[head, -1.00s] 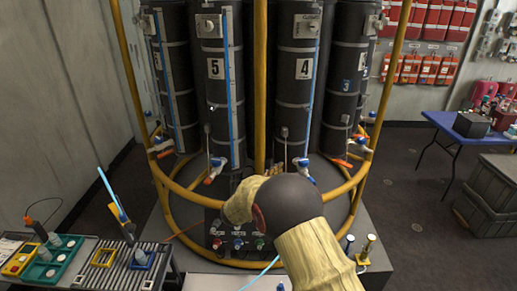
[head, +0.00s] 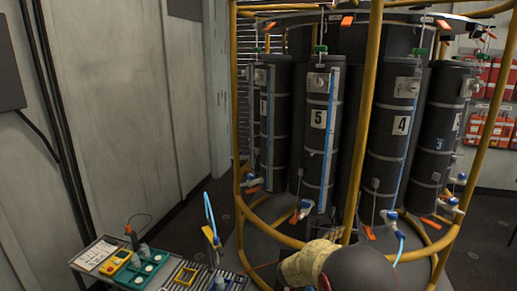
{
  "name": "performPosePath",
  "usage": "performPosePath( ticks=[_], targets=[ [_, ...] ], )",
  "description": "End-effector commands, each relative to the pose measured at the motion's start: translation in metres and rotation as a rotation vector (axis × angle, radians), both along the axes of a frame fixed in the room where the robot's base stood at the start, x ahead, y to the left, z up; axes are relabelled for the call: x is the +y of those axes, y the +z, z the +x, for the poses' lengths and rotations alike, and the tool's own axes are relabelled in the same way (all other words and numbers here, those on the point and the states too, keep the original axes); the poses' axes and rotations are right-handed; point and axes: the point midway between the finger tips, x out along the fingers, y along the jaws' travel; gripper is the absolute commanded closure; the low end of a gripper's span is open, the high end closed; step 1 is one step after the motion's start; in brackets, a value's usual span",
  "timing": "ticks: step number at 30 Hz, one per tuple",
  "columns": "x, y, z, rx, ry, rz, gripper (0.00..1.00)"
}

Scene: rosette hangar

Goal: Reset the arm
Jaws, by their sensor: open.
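My arm (head: 362,270) shows at the bottom edge, right of centre, as a dark round joint with a beige fabric cover. It is in front of the lower part of the rosette. My gripper does not show; its fingers are out of frame or hidden behind the arm. The rosette of tall black bottles stands behind it, with bottle 5 (head: 318,150) and bottle 4 (head: 398,150) nearest.
A yellow tube frame (head: 365,110) encloses the bottles. Blue-handled valves (head: 390,216) sit at the bottle bottoms, one with a light blue hose (head: 401,248). A bench with a green tray (head: 143,274) stands lower left. The grey wall (head: 130,100) is at left.

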Motion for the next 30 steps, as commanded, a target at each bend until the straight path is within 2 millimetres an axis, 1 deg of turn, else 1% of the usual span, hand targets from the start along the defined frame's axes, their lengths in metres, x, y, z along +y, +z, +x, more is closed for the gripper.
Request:
performPosePath(
  ticks=[5, 8, 11, 14, 15, 17, 18, 19, 20, 21, 23, 24, 26, 27, 29, 30],
  targets=[
    [0.016, -0.022, 0.017, 0.020, 0.090, 0.078, 0.49],
    [0.029, -0.041, 0.025, 0.049, 0.157, 0.129, 0.49],
    [0.046, -0.063, 0.031, 0.089, 0.236, 0.188, 0.49],
    [0.070, -0.086, 0.035, 0.144, 0.330, 0.259, 0.49],
    [0.081, -0.094, 0.035, 0.169, 0.374, 0.292, 0.49],
    [0.103, -0.103, 0.033, 0.214, 0.449, 0.350, 0.49],
    [0.118, -0.108, 0.028, 0.251, 0.503, 0.393, 0.49],
    [0.131, -0.110, 0.024, 0.278, 0.546, 0.426, 0.49],
    [0.143, -0.111, 0.018, 0.310, 0.588, 0.458, 0.49],
    [0.158, -0.111, 0.008, 0.355, 0.643, 0.500, 0.49],
    [0.180, -0.108, -0.012, 0.426, 0.718, 0.558, 0.49],
    [0.192, -0.104, -0.028, 0.475, 0.763, 0.593, 0.49],
    [0.208, -0.096, -0.057, 0.554, 0.825, 0.638, 0.49],
    [0.216, -0.089, -0.079, 0.609, 0.860, 0.663, 0.49],
    [0.224, -0.077, -0.115, 0.694, 0.907, 0.696, 0.49],
    [0.227, -0.069, -0.142, 0.755, 0.931, 0.712, 0.49]
  ],
)
